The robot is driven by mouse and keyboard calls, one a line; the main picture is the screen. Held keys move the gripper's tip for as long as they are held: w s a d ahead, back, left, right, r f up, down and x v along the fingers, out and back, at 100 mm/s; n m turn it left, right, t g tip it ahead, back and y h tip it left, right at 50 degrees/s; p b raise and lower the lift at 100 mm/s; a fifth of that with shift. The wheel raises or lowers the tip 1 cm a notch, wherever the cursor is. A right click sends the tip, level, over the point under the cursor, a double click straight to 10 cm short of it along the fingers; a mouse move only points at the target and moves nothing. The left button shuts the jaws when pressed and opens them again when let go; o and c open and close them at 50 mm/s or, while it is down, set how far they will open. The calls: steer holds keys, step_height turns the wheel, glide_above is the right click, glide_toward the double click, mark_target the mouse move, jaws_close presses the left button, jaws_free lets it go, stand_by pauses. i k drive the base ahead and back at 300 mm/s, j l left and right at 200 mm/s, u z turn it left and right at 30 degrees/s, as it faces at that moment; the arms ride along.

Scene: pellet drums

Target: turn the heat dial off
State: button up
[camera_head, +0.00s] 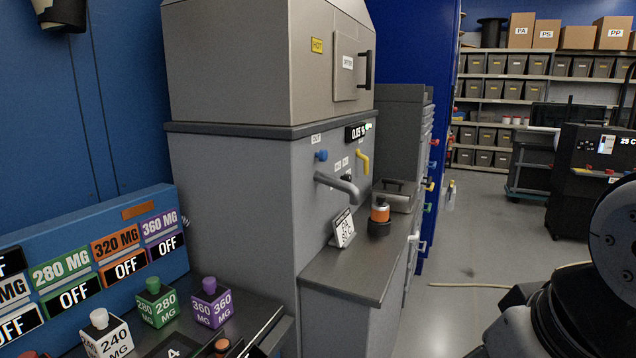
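A grey drying machine (235,200) with a HOT label (317,45) on its upper box stands at centre. Its front panel has a small display (357,132), a blue knob (321,156), a yellow lever (363,162) and a grey spout (337,187). Small white labels sit above a dark part (347,179) behind the spout. I cannot tell for sure which part is the heat dial, nor read its setting. My gripper is not in view.
An orange-and-black cylinder (379,214) and a small white card (343,229) stand on the machine's ledge (345,268). Labelled blocks (157,301) and a blue OFF board (92,262) are at lower left. A dark rounded unit (560,310) fills the lower right. Floor (465,250) is clear mid-right, apart from a thin cable.

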mark_target(347, 177)
steer(key=i+l+z, duration=0.15)
steer(key=i, duration=0.4)
steer(key=i+l+z, duration=0.15)
steer(key=i+l, duration=0.15)
steer(key=i, duration=0.3)
